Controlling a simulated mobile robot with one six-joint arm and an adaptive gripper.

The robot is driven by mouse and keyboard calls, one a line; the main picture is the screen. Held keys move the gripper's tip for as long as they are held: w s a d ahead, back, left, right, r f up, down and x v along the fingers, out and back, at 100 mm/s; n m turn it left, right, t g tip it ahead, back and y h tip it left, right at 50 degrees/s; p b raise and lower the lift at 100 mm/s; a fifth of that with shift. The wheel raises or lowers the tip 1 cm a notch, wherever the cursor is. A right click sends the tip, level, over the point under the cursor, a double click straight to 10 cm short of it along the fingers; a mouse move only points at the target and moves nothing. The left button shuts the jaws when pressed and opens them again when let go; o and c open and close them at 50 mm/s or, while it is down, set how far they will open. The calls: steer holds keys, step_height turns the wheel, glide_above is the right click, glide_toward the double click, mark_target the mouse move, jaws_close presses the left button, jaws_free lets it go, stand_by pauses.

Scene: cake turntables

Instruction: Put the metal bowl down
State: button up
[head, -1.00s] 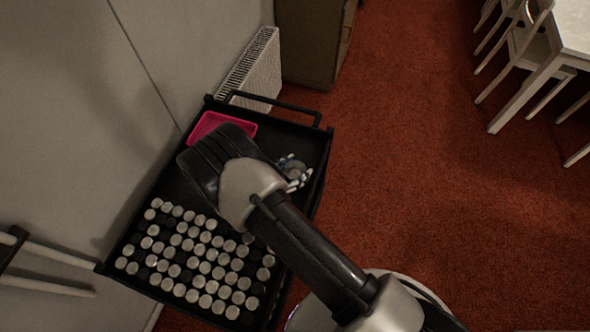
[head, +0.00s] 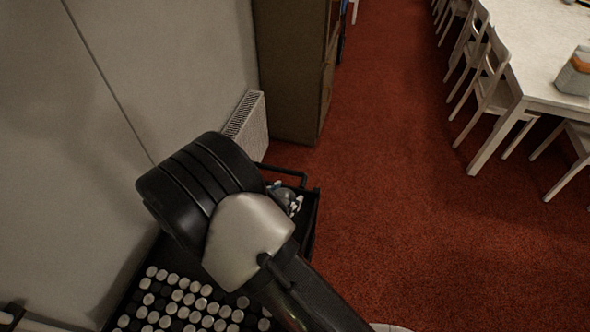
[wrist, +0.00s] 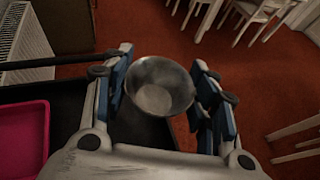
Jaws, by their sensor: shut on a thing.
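The metal bowl (wrist: 160,86) is a small round silver bowl, seen from above with its open side facing up in the wrist view. My gripper (wrist: 164,76) is shut on it, with blue-padded fingers at its left and right sides. In the head view my gripper (head: 287,197) shows only in part beyond my arm, over the far right part of the black cart (head: 312,215). The bowl is held up over the cart's edge, with red carpet behind it in the wrist view. Its height above the cart is hard to tell.
A pink tray (wrist: 24,138) lies on the cart at left. Several white and black round pieces (head: 180,305) stand in rows on its near part. A radiator (head: 246,122) and cabinet (head: 292,75) stand beyond. White chairs and a table (head: 535,55) are at right.

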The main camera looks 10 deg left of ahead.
steer(key=w+d+r+m+g+h, duration=0.1)
steer(key=d+r, duration=0.2)
steer(key=d, duration=0.5)
steer(key=w+d+r+m+g+h, duration=0.1)
steer(key=d+r+m+h, duration=0.1)
steer(key=d, duration=0.7)
steer(key=w+d+r+m+g+h, duration=0.1)
steer(key=d+r, duration=0.3)
steer(key=d, duration=0.5)
steer(key=shift+d+r+m+g+h, duration=0.2)
steer(key=shift+r+m+g+h, duration=0.1)
steer(key=shift+m+g, duration=0.1)
